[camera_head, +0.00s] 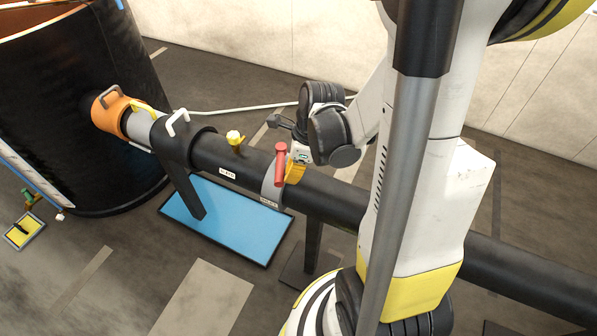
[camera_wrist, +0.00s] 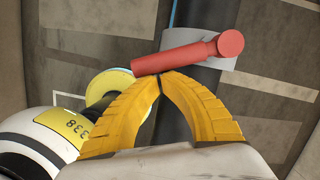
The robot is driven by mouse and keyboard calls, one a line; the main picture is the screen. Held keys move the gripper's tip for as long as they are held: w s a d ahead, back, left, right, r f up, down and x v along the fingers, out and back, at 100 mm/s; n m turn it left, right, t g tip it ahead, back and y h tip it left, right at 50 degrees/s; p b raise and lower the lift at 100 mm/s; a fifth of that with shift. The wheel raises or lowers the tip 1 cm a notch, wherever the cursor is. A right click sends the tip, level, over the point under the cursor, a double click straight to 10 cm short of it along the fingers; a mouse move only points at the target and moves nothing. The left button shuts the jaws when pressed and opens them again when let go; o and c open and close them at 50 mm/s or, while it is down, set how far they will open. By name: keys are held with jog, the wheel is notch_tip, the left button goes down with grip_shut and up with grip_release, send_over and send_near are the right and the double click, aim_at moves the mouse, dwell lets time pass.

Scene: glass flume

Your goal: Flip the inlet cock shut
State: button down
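The inlet cock's red lever (camera_head: 280,168) sits on a grey collar (camera_head: 270,194) around the black pipe (camera_head: 335,198). In the wrist view the red lever (camera_wrist: 180,58) lies across the pipe, with its round knob end at the right and its plain end at the left. My gripper (camera_head: 294,174) is just right of the lever in the head view. In the wrist view its yellow fingers (camera_wrist: 160,77) meet at the tips, with nothing seen between them. The tips are right beside the lever's middle; I cannot tell whether they touch.
A yellow knob (camera_head: 235,138) and a white-handled clamp (camera_head: 177,122) stand farther left along the pipe. An orange fitting (camera_head: 112,112) joins the big black tank (camera_head: 75,110). A blue tray (camera_head: 235,225) lies below the pipe.

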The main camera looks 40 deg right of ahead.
aim_at(277, 175)
jog(key=shift+w+a+m, duration=0.4)
jog(key=shift+w+a, duration=0.1)
jog(key=shift+a, duration=0.35)
jog(key=shift+w+a+m, duration=0.4)
jog(key=shift+w+a, duration=0.1)
jog(key=shift+a, duration=0.3)
jog(key=shift+b, duration=0.3)
